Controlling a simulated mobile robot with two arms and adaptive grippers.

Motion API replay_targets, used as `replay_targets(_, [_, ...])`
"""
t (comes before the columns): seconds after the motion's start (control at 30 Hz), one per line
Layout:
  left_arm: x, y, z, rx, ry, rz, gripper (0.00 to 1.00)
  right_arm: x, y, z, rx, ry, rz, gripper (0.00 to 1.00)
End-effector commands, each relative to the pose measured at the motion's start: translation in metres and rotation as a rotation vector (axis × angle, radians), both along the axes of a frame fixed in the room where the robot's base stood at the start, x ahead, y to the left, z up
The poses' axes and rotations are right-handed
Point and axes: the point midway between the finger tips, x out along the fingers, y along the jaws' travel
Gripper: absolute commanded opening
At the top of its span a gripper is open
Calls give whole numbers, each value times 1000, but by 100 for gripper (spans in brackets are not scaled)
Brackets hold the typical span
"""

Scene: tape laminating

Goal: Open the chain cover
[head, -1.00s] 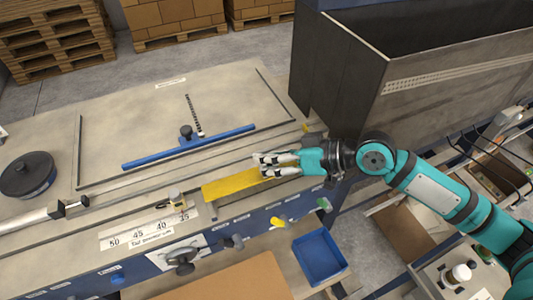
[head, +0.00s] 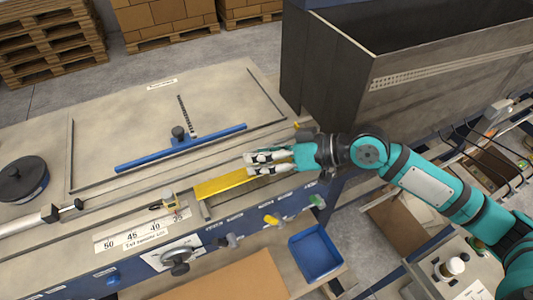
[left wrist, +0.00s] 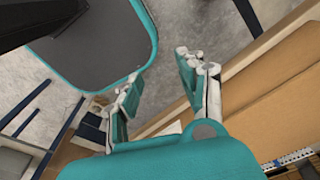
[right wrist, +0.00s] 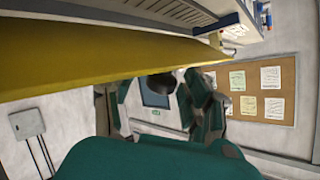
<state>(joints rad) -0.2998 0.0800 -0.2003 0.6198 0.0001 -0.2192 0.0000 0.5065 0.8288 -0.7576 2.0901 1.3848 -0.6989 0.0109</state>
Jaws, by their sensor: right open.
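The chain cover looks to be the long flat yellow piece (head: 222,185) along the front of the machine top. It lies tilted slightly, rising toward the right. My right gripper (head: 250,163) is open at the cover's right end, its fingers over or beside that end; contact cannot be told. In the right wrist view the yellow cover (right wrist: 90,55) fills the upper left, close to the open fingers (right wrist: 165,95). My left gripper (left wrist: 158,85) is open and empty in its wrist view, away from the cover, and out of the head view.
A blue bar with a black knob (head: 180,148) lies on the machine top behind the cover. A front panel carries knobs and a blue tray (head: 316,254) sits below. A dark open bin (head: 335,75) stands behind my right arm. Cardboard (left wrist: 270,90) is near my left gripper.

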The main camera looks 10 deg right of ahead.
Motion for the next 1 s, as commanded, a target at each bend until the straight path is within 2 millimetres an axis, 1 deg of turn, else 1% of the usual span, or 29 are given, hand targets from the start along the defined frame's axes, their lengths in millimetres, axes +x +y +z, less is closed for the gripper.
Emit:
replay_targets(0.07, [-1, 2, 0, 2, 2, 0, 40, -1, -3, 0, 0, 1, 0, 50])
replay_targets(0.17, [-1, 1, 0, 1, 2, 0, 40, -4, -12, 3, -4, 2, -2, 50])
replay_targets(0.27, [-1, 1, 0, 1, 1, 0, 40, -10, -28, 10, -5, 2, -3, 50])
replay_targets(0.5, [0, 0, 0, 0, 1, 0, 40, -28, -73, 31, -5, 3, -4, 50])
replay_targets(0.63, [0, 0, 0, 0, 1, 0, 40, -35, -91, 40, -4, 3, -4, 50])
replay_targets(0.8, [0, 0, 0, 0, 1, 0, 40, -40, -102, 47, 0, 1, -2, 50])
replay_targets(1.0, [0, 0, 0, 0, 1, 0, 40, -40, -105, 49, 1, -1, -2, 50])
